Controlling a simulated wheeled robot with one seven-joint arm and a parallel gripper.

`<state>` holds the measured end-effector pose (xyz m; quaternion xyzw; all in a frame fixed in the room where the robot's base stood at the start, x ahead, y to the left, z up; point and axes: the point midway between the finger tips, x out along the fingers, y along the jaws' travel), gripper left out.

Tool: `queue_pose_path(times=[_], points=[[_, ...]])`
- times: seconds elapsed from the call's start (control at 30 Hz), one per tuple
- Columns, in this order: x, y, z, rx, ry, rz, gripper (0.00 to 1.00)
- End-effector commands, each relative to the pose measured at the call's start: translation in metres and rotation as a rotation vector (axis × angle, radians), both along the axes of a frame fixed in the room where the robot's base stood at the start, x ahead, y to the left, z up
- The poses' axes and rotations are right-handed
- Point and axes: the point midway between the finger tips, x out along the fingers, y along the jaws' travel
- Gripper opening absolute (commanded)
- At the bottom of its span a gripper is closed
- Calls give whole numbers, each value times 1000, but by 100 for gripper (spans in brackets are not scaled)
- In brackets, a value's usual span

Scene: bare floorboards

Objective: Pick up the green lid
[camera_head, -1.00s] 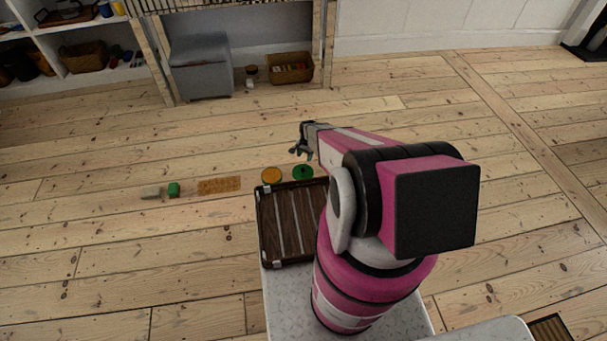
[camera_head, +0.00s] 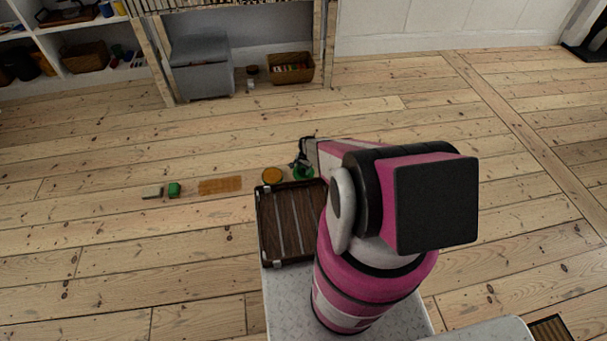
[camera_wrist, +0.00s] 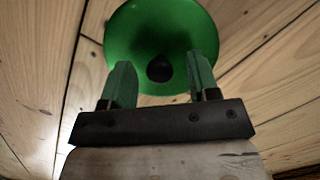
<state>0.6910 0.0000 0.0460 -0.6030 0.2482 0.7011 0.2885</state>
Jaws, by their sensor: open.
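The green lid (camera_head: 304,173) lies on the floorboards just beyond the wooden tray, partly hidden by my gripper in the head view. In the wrist view the green lid (camera_wrist: 160,25) is a round disc with a dark knob (camera_wrist: 159,68) near its middle. My gripper (camera_head: 298,165) is low over the lid. In the wrist view my gripper (camera_wrist: 160,75) is open, with one finger on each side of the knob and nothing held. I cannot tell whether the fingers touch the lid.
An orange round lid (camera_head: 272,175) lies just left of the green lid. A dark wooden tray (camera_head: 262,225) is close in front. Floor beyond is clear.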

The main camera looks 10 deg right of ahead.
Motion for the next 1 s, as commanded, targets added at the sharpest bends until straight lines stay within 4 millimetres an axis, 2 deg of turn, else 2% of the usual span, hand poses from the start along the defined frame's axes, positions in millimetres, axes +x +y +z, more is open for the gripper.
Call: queue_pose_path(times=[0.07,0.23,0.67,0.87,1.0], points=[[0,0,1,0,0,0,55],[0,0,1,0,0,0,3],[0,0,3,0,0,0,3],[0,0,15,0,-1,0,3],[-1,0,31,-1,-2,0,3]])
